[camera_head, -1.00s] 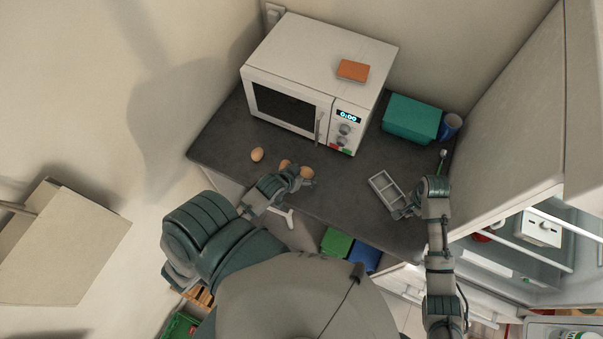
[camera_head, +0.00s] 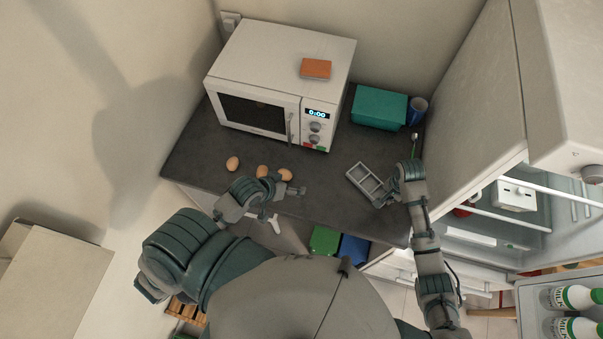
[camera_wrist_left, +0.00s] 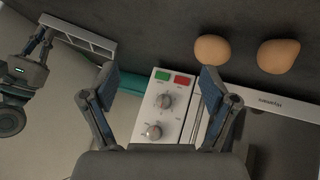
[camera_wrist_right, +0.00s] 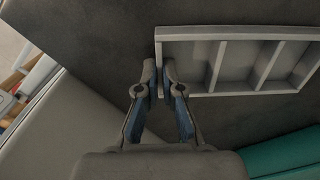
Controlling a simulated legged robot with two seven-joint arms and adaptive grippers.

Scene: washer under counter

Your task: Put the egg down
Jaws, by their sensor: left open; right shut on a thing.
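Three brown eggs lie on the dark counter in front of the microwave: a left egg (camera_head: 232,163), a middle egg (camera_head: 262,171) and a right egg (camera_head: 285,174). Two eggs show at the top of the left wrist view (camera_wrist_left: 212,50) (camera_wrist_left: 278,56). My left gripper (camera_head: 292,192) is open and empty, just on the near side of the right egg and apart from it; its spread fingers show in the left wrist view (camera_wrist_left: 155,85). My right gripper (camera_wrist_right: 158,75) is shut on the end wall of a grey compartment tray (camera_wrist_right: 236,32), also seen in the head view (camera_head: 356,177). The visible tray compartments look empty.
The white microwave (camera_head: 275,85) stands behind the eggs with an orange block (camera_head: 316,69) on top. A teal box (camera_head: 379,107) and blue cup (camera_head: 417,110) stand behind the tray. An open fridge (camera_head: 515,197) is at right. Counter between eggs and tray is clear.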

